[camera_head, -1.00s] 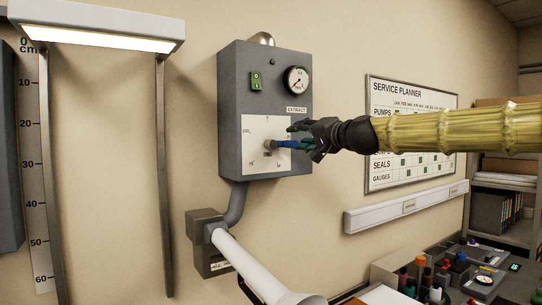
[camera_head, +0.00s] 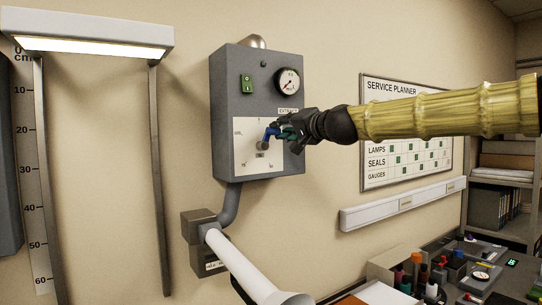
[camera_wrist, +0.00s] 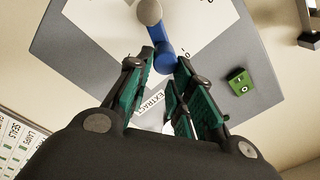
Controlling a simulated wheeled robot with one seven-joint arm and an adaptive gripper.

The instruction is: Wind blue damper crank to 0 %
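The blue damper crank (camera_head: 270,133) is on the white dial plate (camera_head: 242,160) of a grey wall box. Its arm slants up and right from the hub. In the wrist view the grey hub (camera_wrist: 149,12) is at the top, and the blue crank (camera_wrist: 163,52) reaches down between my fingertips. Contact on both sides is hard to make out. The dial's printed marks are too small to read.
The wall box carries a round gauge (camera_head: 287,81) and a green switch (camera_head: 247,84). A service planner board (camera_head: 412,172) hangs behind my arm. A white rail (camera_head: 400,204) is below it. A cluttered bench (camera_head: 455,292) is at lower right. A duct pipe (camera_head: 240,265) is below the box.

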